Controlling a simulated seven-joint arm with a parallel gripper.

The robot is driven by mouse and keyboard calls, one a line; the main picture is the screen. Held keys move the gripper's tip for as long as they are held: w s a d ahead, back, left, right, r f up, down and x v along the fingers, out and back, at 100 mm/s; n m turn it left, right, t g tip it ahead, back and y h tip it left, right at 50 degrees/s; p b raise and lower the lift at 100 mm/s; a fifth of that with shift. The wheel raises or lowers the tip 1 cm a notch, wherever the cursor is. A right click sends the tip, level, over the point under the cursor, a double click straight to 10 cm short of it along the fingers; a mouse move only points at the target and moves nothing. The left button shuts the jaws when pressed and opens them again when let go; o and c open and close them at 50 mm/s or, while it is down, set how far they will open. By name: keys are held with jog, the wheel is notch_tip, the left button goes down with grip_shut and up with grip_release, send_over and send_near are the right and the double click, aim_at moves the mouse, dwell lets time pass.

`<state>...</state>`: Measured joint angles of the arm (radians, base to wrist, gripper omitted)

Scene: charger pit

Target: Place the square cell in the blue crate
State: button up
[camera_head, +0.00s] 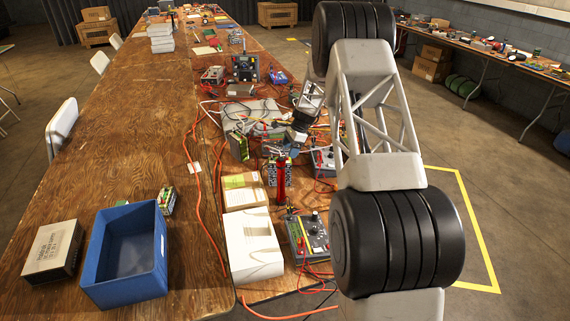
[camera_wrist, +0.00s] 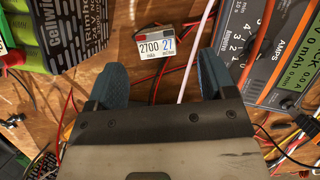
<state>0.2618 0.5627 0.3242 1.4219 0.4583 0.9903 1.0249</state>
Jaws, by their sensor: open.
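My gripper (camera_wrist: 163,78) is open and empty, with one blue fingertip to the lower left of the cell and one to the lower right. The cell sits just beyond the fingertips, roughly centred between them, and I cannot tell its height gap. I cannot make out the cell in the head view. The blue crate (camera_head: 125,291) stands at the front left of the table in the head view and looks empty.
A green battery pack (camera_wrist: 65,32) is left of the cell, and an orange-grey meter (camera_wrist: 285,55) is right. Red and white wires run close by. The table's left half is mostly clear.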

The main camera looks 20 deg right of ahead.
jog(key=shift+x, duration=1.05)
jog(key=shift+f, duration=0.1)
jog(key=shift+x, duration=2.5)
jog(key=shift+s+a, duration=0.15)
jog(key=c, duration=1.2)
jog(key=shift+o, duration=0.2)
jog(key=shift+r, duration=0.25)
jog(key=shift+r, duration=4.85)
